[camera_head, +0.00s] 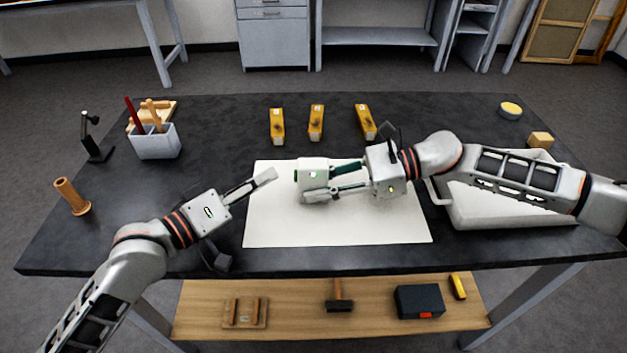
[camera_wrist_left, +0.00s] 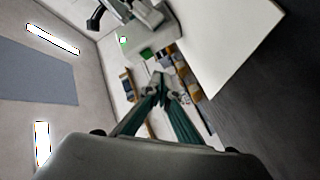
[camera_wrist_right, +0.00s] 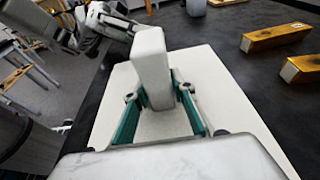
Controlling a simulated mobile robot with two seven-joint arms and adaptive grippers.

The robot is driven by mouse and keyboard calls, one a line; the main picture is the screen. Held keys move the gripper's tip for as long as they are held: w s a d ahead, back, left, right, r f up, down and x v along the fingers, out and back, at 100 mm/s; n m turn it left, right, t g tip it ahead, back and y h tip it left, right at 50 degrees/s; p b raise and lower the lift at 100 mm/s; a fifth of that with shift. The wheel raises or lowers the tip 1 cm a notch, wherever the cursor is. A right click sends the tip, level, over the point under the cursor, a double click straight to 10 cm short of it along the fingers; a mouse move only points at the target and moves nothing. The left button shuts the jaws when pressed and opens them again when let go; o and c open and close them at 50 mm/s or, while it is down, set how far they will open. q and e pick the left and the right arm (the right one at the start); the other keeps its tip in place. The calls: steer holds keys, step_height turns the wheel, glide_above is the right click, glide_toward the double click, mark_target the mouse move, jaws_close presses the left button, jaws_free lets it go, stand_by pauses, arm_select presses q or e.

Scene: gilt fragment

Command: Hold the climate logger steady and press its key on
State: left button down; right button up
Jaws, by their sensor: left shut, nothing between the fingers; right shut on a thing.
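The climate logger (camera_head: 312,165) is a white box over the white mat (camera_head: 275,225). It has a small bright green light on one face and a green patch at its left end. My right gripper (camera_head: 328,182) is shut on it from the right; in the right wrist view the logger (camera_wrist_right: 152,60) stands between the teal fingers. I cannot tell whether it touches the mat. My left gripper (camera_head: 270,176) is shut and empty, its tips a short way left of the logger's green end. In the left wrist view the logger (camera_wrist_left: 165,38) is beyond the closed fingertips (camera_wrist_left: 160,80).
Several yellow boxes (camera_head: 316,122) lie behind the mat. A white tray (camera_head: 475,216) stands at right under my right arm. A white pen holder (camera_head: 156,143), a black stand (camera_head: 97,150) and a wooden peg (camera_head: 71,196) are at left. The mat's front part is clear.

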arm_select(q)
steer(key=shift+a, duration=2.2)
arm_select(e)
steer(key=o, duration=0.9)
steer(key=shift+d, duration=0.1)
